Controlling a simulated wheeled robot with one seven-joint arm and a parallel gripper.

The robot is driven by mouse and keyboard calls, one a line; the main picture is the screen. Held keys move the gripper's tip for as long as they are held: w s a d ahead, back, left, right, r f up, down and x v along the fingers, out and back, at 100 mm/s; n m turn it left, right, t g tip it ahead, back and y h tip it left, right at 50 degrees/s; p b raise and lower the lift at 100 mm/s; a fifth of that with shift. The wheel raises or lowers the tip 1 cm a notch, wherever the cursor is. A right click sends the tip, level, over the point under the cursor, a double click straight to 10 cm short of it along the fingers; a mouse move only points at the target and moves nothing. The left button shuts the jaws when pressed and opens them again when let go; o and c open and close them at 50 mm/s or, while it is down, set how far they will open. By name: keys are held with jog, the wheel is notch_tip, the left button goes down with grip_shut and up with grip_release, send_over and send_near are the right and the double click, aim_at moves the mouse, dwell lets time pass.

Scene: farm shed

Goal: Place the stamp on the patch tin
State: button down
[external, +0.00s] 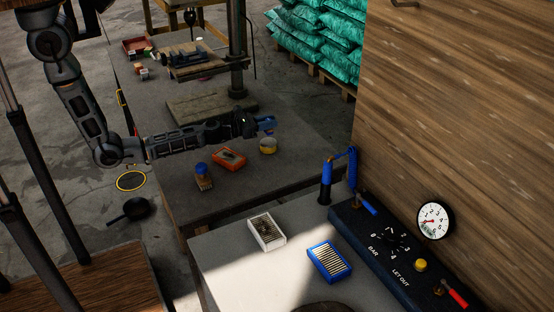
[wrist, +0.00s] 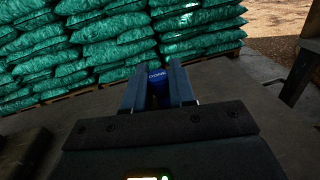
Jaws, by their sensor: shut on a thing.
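My gripper (external: 264,124) is over the dark workbench, its jaws shut on the stamp. In the wrist view the stamp (wrist: 157,84) is a blue piece with pale lettering between my two fingers (wrist: 158,92); its lower part is hidden. In the external view only a small bit of blue shows at my fingertips. The tin is not visible in the wrist view.
An orange box (external: 229,159) and a blue-topped container (external: 203,177) stand left of the tin. A flat slab (external: 205,105) and a drill stand (external: 238,50) are behind. A nearer pale table holds a white box (external: 266,232) and a blue box (external: 329,261). Bare bench lies right of the tin.

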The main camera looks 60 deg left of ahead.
aim_at(268, 131)
jog(key=shift+f+b, duration=1.65)
jog(key=shift+f, duration=0.25)
jog(key=shift+f, duration=0.2)
jog(key=c, duration=0.9)
grip_release()
jog(key=shift+r, duration=0.2)
jog(key=shift+s, duration=0.2)
jog(key=s, duration=0.3)
jog(key=s+a, duration=0.1)
jog(key=s, duration=0.3)
jog(key=s+a, duration=0.1)
jog(key=s, duration=0.3)
jog(key=shift+s, duration=0.25)
